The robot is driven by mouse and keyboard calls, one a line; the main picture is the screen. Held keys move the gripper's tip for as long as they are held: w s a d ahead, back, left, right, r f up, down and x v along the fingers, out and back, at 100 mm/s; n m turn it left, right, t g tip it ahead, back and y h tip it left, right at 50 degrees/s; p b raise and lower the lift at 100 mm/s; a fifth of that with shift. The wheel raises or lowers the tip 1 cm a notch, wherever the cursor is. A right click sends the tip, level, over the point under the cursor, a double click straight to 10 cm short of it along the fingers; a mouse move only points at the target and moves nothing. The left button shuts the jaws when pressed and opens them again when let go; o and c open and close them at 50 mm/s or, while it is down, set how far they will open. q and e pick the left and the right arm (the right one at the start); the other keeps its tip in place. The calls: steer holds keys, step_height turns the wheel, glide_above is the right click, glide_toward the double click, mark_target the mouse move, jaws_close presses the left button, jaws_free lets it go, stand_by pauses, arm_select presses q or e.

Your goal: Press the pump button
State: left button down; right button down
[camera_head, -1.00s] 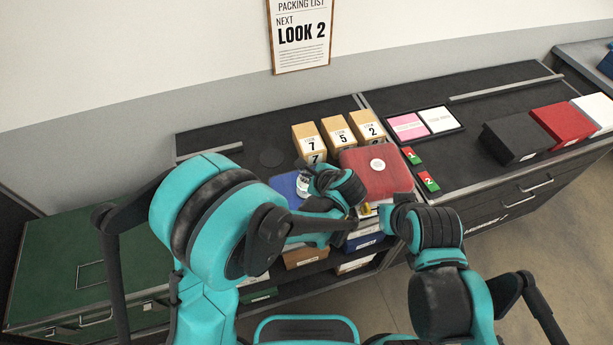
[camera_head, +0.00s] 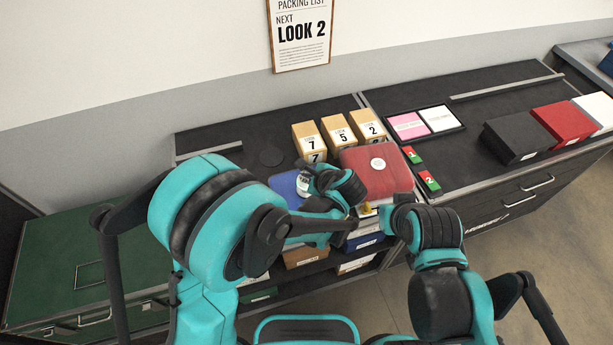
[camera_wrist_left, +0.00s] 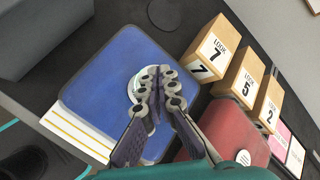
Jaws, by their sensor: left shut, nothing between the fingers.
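A blue case (camera_head: 284,187) lies on the black counter, partly hidden behind my left arm. A small pale round piece, which looks like the pump button (camera_head: 302,187), shows on it beside my left gripper (camera_head: 306,166). In the left wrist view the blue lid (camera_wrist_left: 95,80) is seen from above. The pale disc (camera_wrist_left: 133,90) on it is largely covered by my left gripper (camera_wrist_left: 152,125), whose fingers are shut and empty. I cannot tell whether the fingertips touch the disc. My right arm is in front of the red case; its fingers cannot be made out.
A red case (camera_head: 362,180) with a white disc lies right beside the blue one. Several numbered cardboard boxes (camera_head: 340,134) stand behind. A tray (camera_head: 455,132) with pink and white cards and green-red tags (camera_head: 429,181) lie to the right. A dark disc (camera_head: 271,157) lies at the left.

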arm_select(q)
steer(key=shift+f, duration=0.2)
steer(key=shift+r, duration=0.45)
steer(key=shift+r+p, duration=0.15)
steer(key=shift+p, duration=0.15)
step_height(320, 180, up, 6)
steer(key=p, duration=0.4)
stand_by(0.4)
steer(key=shift+a, duration=0.1)
